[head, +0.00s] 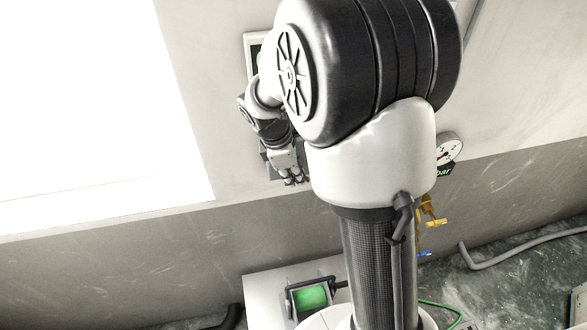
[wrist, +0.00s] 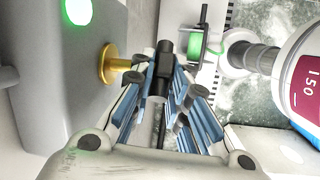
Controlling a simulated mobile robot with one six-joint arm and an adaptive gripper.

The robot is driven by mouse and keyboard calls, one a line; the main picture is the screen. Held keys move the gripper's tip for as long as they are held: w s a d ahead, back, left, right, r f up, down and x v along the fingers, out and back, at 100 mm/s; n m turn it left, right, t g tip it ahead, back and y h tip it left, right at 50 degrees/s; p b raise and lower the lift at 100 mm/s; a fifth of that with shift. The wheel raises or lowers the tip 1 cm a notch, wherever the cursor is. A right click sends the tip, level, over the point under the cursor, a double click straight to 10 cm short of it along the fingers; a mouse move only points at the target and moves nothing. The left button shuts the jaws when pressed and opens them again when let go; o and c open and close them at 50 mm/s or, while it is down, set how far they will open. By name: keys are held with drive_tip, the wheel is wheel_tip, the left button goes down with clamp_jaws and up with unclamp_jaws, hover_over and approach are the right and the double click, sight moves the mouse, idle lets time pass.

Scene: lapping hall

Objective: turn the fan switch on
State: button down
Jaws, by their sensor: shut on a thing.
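The switch shows in the wrist view as a grey box (wrist: 62,95) with a lit green lamp (wrist: 77,11) and a brass shaft (wrist: 112,64) on its side. A black lever (wrist: 164,62) stands at the end of the shaft. My gripper (wrist: 165,78) has its blue-padded fingers closed on the lever, one on each side. In the head view my gripper (head: 291,178) is at the wall, in front of a dark box (head: 268,160). My arm hides much of that area, and the lever cannot be made out there.
A round pressure gauge (head: 449,147) and a yellow valve handle (head: 434,221) are on the wall right of my arm. A green roller (head: 310,298) in a dark frame is below; it also shows in the wrist view (wrist: 196,44). A grey pipe (head: 520,247) runs along the floor.

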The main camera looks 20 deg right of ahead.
drive_tip(key=shift+s+d+r+y+p, duration=0.1)
drive_tip(key=shift+d+r+y+p, duration=0.15)
drive_tip(key=shift+y+p, duration=0.75)
drive_tip(key=shift+f+t+y+p, duration=0.15)
drive_tip(key=shift+t+y+p, duration=0.2)
drive_tip(key=shift+y, duration=0.25)
drive_tip(key=shift+a, duration=0.1)
drive_tip(key=c, duration=1.6)
unclamp_jaws()
drive_tip(key=shift+o, duration=0.2)
wheel_tip(320, 180, up, 12)
drive_tip(key=s, duration=0.1)
